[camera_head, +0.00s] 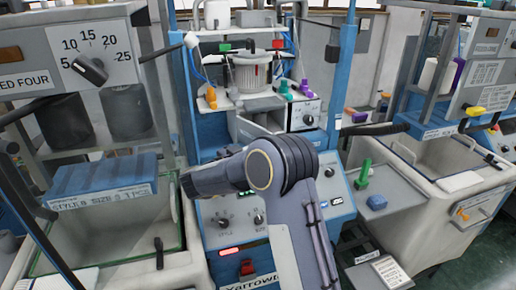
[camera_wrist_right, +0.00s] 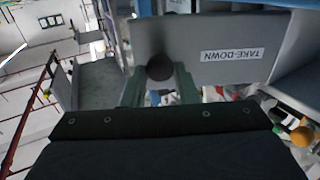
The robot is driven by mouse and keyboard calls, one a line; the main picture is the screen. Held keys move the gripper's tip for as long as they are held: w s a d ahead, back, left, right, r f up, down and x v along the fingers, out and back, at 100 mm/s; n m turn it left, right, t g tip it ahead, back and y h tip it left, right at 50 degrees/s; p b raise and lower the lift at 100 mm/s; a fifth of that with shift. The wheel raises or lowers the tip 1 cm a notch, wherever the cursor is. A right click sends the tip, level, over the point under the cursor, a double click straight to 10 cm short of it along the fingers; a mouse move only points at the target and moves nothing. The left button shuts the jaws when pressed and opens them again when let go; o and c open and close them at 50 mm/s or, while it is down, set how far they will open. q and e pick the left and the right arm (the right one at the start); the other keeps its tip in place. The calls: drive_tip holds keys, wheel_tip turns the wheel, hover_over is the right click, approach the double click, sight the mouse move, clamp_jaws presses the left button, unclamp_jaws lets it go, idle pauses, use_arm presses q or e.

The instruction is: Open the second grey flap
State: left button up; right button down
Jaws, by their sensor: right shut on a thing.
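In the right wrist view a grey flap (camera_wrist_right: 205,50) carries a white label reading TAKE-DOWN, which appears upside down. A dark round knob (camera_wrist_right: 160,67) sits at the flap's lower left. My right gripper (camera_wrist_right: 161,76) is shut on this knob, with one finger on each side of it. In the head view my right arm crosses the middle machine and hides its own gripper and the flap area behind it. I cannot tell from the picture how far the flap stands open. My left gripper is in neither view.
The middle blue machine has a control panel (camera_head: 240,218) with dials, partly behind my arm. A blue tray (camera_head: 105,182) and a glass-fronted bin stand at the left. A grey shelf (camera_head: 385,190) with a green spool (camera_head: 363,175) and a white bin (camera_head: 425,165) are at the right.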

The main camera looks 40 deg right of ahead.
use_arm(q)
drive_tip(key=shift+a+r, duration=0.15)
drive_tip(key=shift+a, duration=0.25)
use_arm(e)
drive_tip(key=shift+w+a+r+m+g, duration=0.1)
drive_tip(key=shift+a+m+g, duration=0.2)
drive_tip(key=shift+a+g, duration=0.15)
drive_tip(key=c, duration=1.2)
unclamp_jaws()
drive_tip(key=shift+o, duration=0.2)
use_arm(q)
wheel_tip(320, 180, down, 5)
drive_tip(key=b, duration=0.4)
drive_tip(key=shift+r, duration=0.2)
use_arm(e)
drive_tip(key=s+a+r, duration=0.8)
drive_tip(key=s+r, duration=0.3)
drive_tip(key=r, duration=0.2)
drive_tip(key=shift+s, duration=0.2)
